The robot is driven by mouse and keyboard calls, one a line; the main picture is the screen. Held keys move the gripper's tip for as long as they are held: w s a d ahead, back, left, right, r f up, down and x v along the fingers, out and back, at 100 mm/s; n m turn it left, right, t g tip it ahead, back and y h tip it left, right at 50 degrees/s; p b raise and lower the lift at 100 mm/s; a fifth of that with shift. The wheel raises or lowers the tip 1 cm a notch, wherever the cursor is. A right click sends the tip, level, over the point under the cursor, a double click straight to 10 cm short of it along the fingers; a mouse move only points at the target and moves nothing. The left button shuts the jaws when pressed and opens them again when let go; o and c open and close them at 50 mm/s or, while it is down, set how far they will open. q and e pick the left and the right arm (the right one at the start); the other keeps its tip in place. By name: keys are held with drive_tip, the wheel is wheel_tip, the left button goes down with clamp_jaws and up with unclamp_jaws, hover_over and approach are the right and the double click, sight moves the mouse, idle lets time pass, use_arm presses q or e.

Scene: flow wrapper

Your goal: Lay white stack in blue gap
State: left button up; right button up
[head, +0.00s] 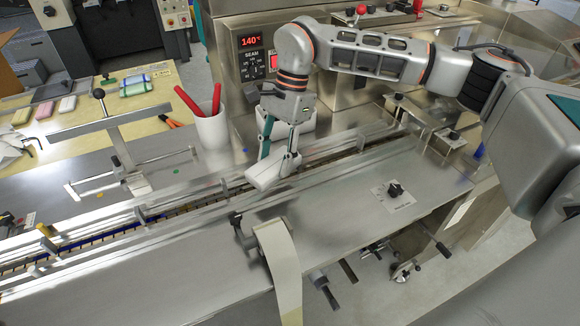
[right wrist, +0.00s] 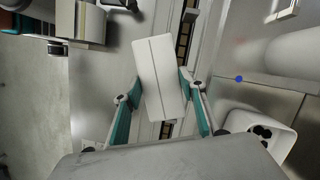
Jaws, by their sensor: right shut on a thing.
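The white stack (head: 264,175) is a pale block held between the fingers of my right gripper (head: 279,152), over the long infeed channel (head: 205,194). In the right wrist view, the stack (right wrist: 158,75) shows a lengthwise line on its face. Both fingers of the right gripper (right wrist: 160,92) are at its sides. It lies slightly askew to the channel (right wrist: 185,35) and covers part of it. Whether it touches the rails, I cannot tell. Bluish stretches of the channel (head: 88,236) show at the left of the head view; the exact gap is too small to make out. My left gripper is not in view.
Metal guide rails run along both sides of the channel. A white holder (head: 211,133) with red-handled tools stands behind it. A film strip (head: 280,262) hangs at the front. A knob panel (head: 394,192) sits on the front deck. Wrapped packs (head: 135,87) lie on the back-left table.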

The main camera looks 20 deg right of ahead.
drive_tip(key=shift+w+a+f+m+t+b, duration=0.15)
drive_tip(key=shift+w+a+f+m+b, duration=0.15)
drive_tip(key=shift+w+f+m+b, duration=0.3)
drive_tip(key=shift+w+a+f+m+t+b, duration=0.3)
drive_tip(key=shift+w+f+m, duration=0.2)
drive_tip(key=shift+m, duration=0.3)
drive_tip(key=shift+w+a+f+m+t+b, duration=0.1)
drive_tip(key=shift+w+a+f+m+b, duration=0.15)
drive_tip(key=shift+w+f+m+b, duration=0.35)
drive_tip(key=shift+s+f+b, duration=0.15)
drive_tip(key=shift+f+b, duration=0.2)
drive_tip(key=shift+f, duration=0.6)
drive_tip(key=shift+f, duration=0.2)
